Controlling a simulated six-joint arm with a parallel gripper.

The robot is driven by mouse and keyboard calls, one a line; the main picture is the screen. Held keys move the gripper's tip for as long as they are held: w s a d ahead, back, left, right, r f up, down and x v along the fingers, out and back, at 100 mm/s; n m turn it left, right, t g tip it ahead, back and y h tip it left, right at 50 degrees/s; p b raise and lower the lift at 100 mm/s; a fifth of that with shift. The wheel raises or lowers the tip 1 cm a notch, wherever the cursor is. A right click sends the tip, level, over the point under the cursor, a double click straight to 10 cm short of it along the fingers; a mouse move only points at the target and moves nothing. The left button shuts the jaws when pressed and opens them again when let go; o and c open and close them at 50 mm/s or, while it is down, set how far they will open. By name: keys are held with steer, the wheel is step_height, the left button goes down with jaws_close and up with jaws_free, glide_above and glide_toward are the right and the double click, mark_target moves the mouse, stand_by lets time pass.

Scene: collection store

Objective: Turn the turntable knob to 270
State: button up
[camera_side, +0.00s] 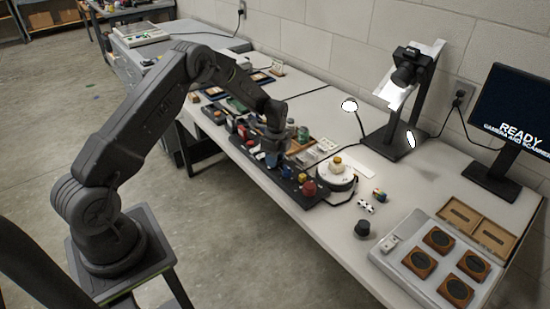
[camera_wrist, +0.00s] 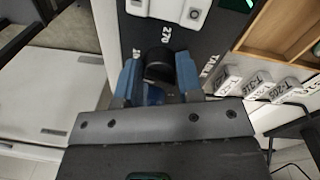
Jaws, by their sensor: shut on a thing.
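The turntable knob (camera_wrist: 158,66) is a short black cylinder on a dark panel (camera_wrist: 203,35). My gripper (camera_wrist: 159,75) has its blue fingers on either side of the knob and is shut on it. The printed label "270" (camera_wrist: 168,30) sits just beyond the knob; other labels beside it are partly hidden by the fingers. I cannot make out the knob's pointer. In the side view my gripper (camera_side: 275,155) is low over the dark panel and hides the knob.
A red button (camera_side: 309,188) is on the panel's near end. In the wrist view, small white labelled blocks (camera_wrist: 258,84) and a wooden tray (camera_wrist: 280,35) lie to the right. A camera stand (camera_side: 395,140) and lamp (camera_side: 349,105) stand behind.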

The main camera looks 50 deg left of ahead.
steer(key=m, duration=1.1)
steer(key=shift+m+y, duration=0.3)
steer(key=shift+m, duration=1.8)
steer(key=shift+d, duration=0.1)
steer(key=o, duration=0.9)
steer(key=r, duration=1.4)
steer(key=shift+w+d, duration=0.2)
steer(key=shift+d, duration=0.1)
